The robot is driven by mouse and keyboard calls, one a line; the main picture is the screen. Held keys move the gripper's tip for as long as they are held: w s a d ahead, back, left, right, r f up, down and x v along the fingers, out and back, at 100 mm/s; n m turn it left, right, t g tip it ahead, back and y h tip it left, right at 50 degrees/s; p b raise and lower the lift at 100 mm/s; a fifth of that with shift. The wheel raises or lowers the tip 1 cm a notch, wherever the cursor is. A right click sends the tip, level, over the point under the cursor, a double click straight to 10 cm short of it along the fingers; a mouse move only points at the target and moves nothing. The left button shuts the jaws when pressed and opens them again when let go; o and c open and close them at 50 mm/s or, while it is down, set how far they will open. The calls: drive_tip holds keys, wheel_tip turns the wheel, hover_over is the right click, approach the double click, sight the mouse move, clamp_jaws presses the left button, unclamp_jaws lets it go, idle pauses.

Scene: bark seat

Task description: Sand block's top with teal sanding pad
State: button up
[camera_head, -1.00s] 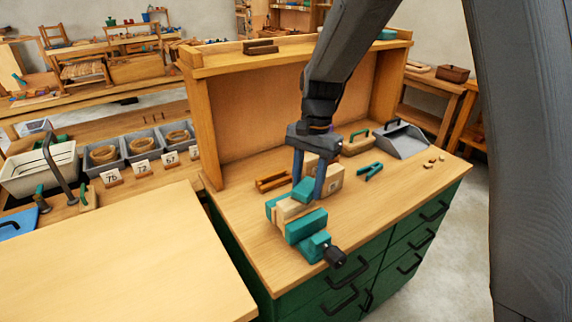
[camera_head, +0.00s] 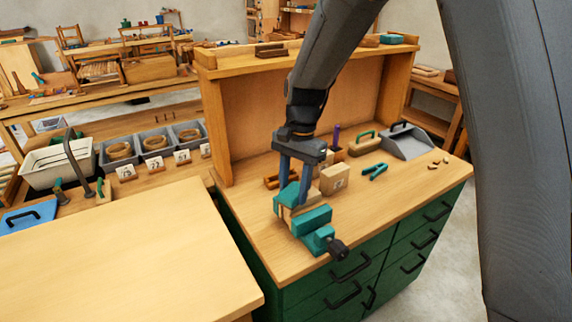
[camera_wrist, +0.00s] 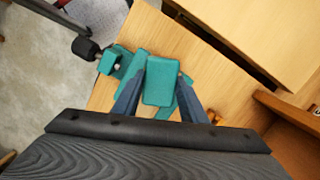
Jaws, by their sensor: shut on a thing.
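The teal sanding pad (camera_head: 288,194) is between the fingers of my gripper (camera_head: 296,196). My gripper is shut on it. In the wrist view the pad (camera_wrist: 160,82) fills the space between the two fingers (camera_wrist: 160,78). The pad is over the block's top; whether it touches the wood is hard to tell. The pale wooden block (camera_head: 286,213) sits in a teal vise (camera_head: 312,220) at the bench's front left edge. Most of the block's top is hidden under the pad. The vise (camera_wrist: 118,62) also shows in the wrist view.
Behind the vise stand a pale labelled wooden block (camera_head: 335,180), a teal clamp-like tool (camera_head: 375,171), a teal-handled brush (camera_head: 363,145) and a grey dustpan (camera_head: 407,142). The bench's right part (camera_head: 400,195) is mostly clear. A bare tabletop (camera_head: 120,255) lies to the left.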

drive_tip(key=shift+s+a, duration=0.25)
drive_tip(key=shift+a, duration=0.15)
drive_tip(key=shift+d+r+p, duration=0.1)
drive_tip(key=shift+r+p, duration=0.2)
drive_tip(key=shift+p, duration=0.2)
wheel_tip(320, 180, up, 2)
drive_tip(key=shift+w+d+r+p, duration=0.1)
drive_tip(key=shift+p, duration=0.25)
drive_tip(key=shift+a+r+p, duration=0.25)
drive_tip(key=shift+r+p, duration=0.3)
drive_tip(key=shift+r, duration=0.05)
drive_tip(key=shift+r+p, duration=1.6)
drive_tip(key=shift+r, duration=0.5)
